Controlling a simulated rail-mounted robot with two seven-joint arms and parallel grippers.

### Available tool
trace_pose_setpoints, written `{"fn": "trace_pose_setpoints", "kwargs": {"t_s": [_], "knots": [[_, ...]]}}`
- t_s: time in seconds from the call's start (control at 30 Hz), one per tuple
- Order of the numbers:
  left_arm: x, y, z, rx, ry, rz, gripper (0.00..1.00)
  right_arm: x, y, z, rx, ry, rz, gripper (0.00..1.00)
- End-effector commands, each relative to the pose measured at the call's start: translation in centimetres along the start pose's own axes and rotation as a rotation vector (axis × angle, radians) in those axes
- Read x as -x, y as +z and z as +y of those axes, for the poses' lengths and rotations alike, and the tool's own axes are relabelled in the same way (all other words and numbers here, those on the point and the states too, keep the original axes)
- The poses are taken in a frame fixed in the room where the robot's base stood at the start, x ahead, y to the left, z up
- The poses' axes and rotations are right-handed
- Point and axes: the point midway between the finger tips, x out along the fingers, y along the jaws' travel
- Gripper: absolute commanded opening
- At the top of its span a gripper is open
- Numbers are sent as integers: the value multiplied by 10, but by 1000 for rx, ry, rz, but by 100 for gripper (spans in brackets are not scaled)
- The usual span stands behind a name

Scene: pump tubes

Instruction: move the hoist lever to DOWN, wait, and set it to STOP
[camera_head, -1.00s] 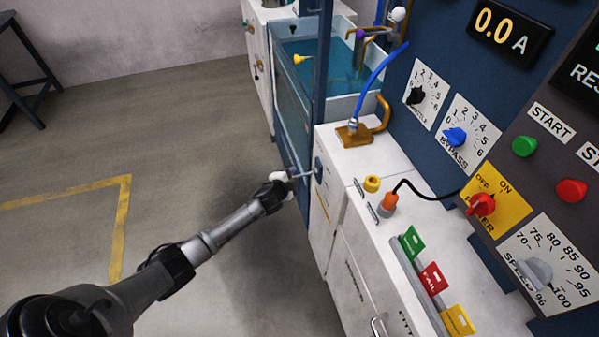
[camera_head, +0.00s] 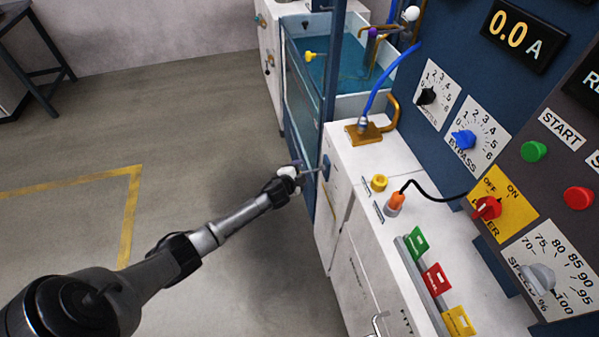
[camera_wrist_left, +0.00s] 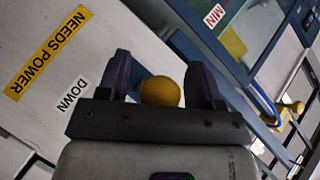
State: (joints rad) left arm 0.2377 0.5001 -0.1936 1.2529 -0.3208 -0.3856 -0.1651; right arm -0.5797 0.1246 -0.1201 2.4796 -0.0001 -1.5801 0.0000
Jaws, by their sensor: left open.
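The hoist lever's yellow ball knob (camera_wrist_left: 160,91) shows between the two dark fingers of my left gripper (camera_wrist_left: 160,66) in the left wrist view. The jaws are open, one finger on each side of the knob; I cannot tell whether either touches it. A white DOWN label (camera_wrist_left: 73,95) is left of the fingers. In the head view my left gripper (camera_head: 297,171) is at the lever on the side of the white cabinet, by a small blue mounting plate (camera_head: 326,167). The knob is hidden there, and the lever's exact setting is unclear. My right gripper is out of view.
A yellow NEEDS POWER label (camera_wrist_left: 48,53) is on the white panel. The water tank (camera_head: 305,100) stands beyond the lever. The control panel has a red power knob (camera_head: 487,208), a green START button (camera_head: 534,151) and a display (camera_head: 514,33) reading 0.0 A.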

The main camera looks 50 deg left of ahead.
Motion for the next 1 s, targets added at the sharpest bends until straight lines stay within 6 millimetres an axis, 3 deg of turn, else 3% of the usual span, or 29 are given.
{"fn": "trace_pose_setpoints", "kwargs": {"t_s": [0.27, 0.7, 1.0], "knots": [[11, -1, -1, 0, 1, 1, 60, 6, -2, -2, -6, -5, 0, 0], [93, -1, -1, 1, 2, 0, 60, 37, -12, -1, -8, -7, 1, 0], [130, 0, -1, 1, 1, 0, 60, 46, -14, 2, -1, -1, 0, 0]]}}
